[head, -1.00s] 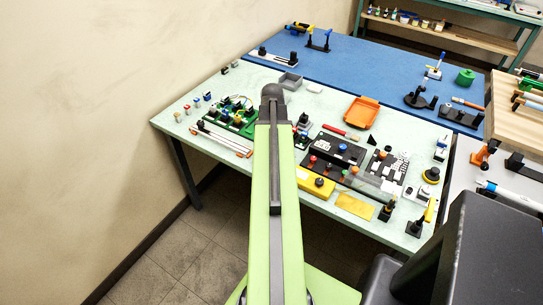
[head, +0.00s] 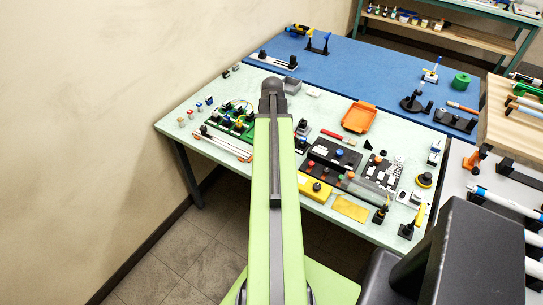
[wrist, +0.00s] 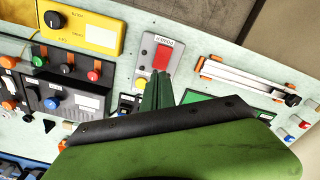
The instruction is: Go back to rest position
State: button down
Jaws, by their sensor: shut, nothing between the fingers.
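My gripper (wrist: 158,92) shows in the wrist view as dark green fingers, closed together and empty. It points toward a grey plate (wrist: 147,62) with a red rocker and a label, above the pale bench top; I cannot tell the exact gap. In the head view my green arm reaches over the near side of the bench (head: 173,128) and hides the gripper.
Near my arm are a green board with parts (head: 232,122), a yellow box (head: 315,189), a black panel (head: 331,157) and an orange tray (head: 359,116). A blue bench (head: 350,70) stands behind. A wall (head: 90,100) is at left.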

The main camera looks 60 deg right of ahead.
jog(key=shift+r, duration=0.15)
jog(key=w+a+n, duration=0.6)
jog(key=w+a, duration=1.3)
jog(key=a, duration=0.3)
jog(key=w+a+n, duration=0.2)
jog(key=a+n, duration=0.4)
jog(key=a, duration=2.1)
jog(key=shift+w, duration=0.35)
jog(key=shift+a, duration=0.1)
